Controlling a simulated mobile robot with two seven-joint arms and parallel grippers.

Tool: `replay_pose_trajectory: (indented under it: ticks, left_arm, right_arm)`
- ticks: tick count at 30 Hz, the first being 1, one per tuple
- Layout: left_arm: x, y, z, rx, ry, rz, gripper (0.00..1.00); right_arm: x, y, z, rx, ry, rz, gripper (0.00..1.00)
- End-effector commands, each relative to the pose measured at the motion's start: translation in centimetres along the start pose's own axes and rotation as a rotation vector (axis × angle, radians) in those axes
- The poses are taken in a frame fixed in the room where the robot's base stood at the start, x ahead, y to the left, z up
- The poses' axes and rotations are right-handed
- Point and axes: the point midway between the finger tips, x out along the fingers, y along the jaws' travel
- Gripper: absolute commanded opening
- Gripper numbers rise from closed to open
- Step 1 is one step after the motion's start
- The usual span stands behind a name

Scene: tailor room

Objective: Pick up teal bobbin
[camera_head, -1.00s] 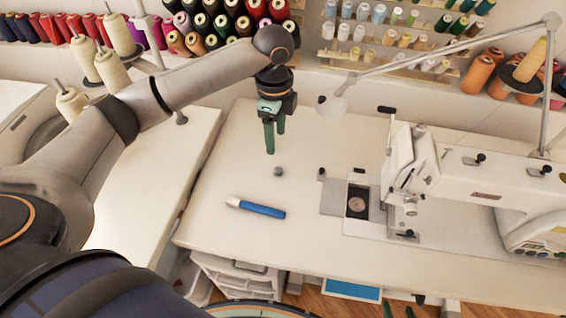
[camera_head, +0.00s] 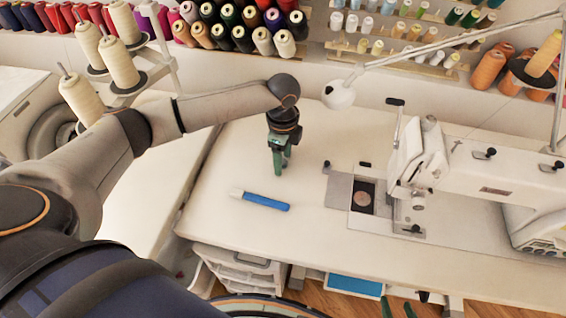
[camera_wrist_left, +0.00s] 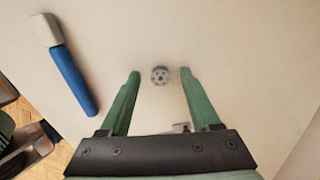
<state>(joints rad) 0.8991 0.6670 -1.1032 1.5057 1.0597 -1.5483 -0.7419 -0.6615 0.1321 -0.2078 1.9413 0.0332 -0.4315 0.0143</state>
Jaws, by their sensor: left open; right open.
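The bobbin (camera_wrist_left: 160,75) is a small round disc with holes, grey-looking in the left wrist view, lying on the white table. It shows between and slightly beyond the green fingertips of my left gripper (camera_wrist_left: 160,76), which is open and empty. In the head view the left gripper (camera_head: 281,168) points down over the table, and the bobbin is hidden behind its fingers. The green fingertips of my right gripper (camera_head: 398,308) show at the bottom edge of the head view, apart and away from the bobbin.
A blue and white marker-like tool (camera_head: 262,201) lies on the table (camera_head: 240,235), close to the left gripper; it also shows in the left wrist view (camera_wrist_left: 72,78). A sewing machine (camera_head: 450,175) stands to the right. Thread spools line the back wall.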

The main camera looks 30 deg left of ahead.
Motion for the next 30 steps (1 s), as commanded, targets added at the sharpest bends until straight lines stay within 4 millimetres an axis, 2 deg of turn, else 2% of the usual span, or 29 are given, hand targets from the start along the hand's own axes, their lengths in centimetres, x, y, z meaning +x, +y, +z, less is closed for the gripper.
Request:
replay_pose_trajectory:
  ticks: [4,21,30]
  left_arm:
    - [-0.03,0.0,-0.02,0.001,0.0,0.0,0.64]
    - [-0.07,-0.01,-0.01,0.0,0.0,0.0,0.0]
    - [-0.07,-0.01,-0.01,0.0,0.0,0.0,0.0]
  right_arm:
    - [0.02,0.03,-0.1,-0.001,0.001,0.0,0.56]
    - [-0.01,0.34,0.01,-0.002,-0.001,0.006,0.56]
    - [-0.16,0.3,0.44,-0.001,-0.009,0.006,0.56]
